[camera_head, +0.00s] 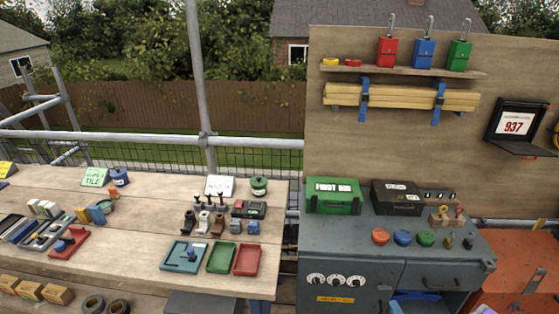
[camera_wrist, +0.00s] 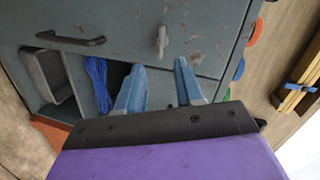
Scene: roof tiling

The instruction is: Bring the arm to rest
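My gripper (camera_wrist: 160,88) shows in the wrist view. Its two blue fingers are spread apart, with nothing between them. It points toward the grey cabinet (camera_wrist: 215,28) and appears apart from it; the exact distance cannot be told. My purple and black wrist housing fills the bottom of the wrist view. In the head view the arm is almost wholly out of frame; only a purple sliver shows at the bottom edge, right of the cabinet's open compartment. The cabinet (camera_head: 345,240) stands there below a wooden board.
A blue rope (camera_wrist: 97,82) lies in the cabinet's open compartment, near a dark handle (camera_wrist: 70,39). A first aid box (camera_head: 333,196), a black case (camera_head: 397,198) and coloured buttons are on top. A wooden bench (camera_head: 140,250) with trays and tools stands left. An orange-red unit (camera_head: 525,270) stands right.

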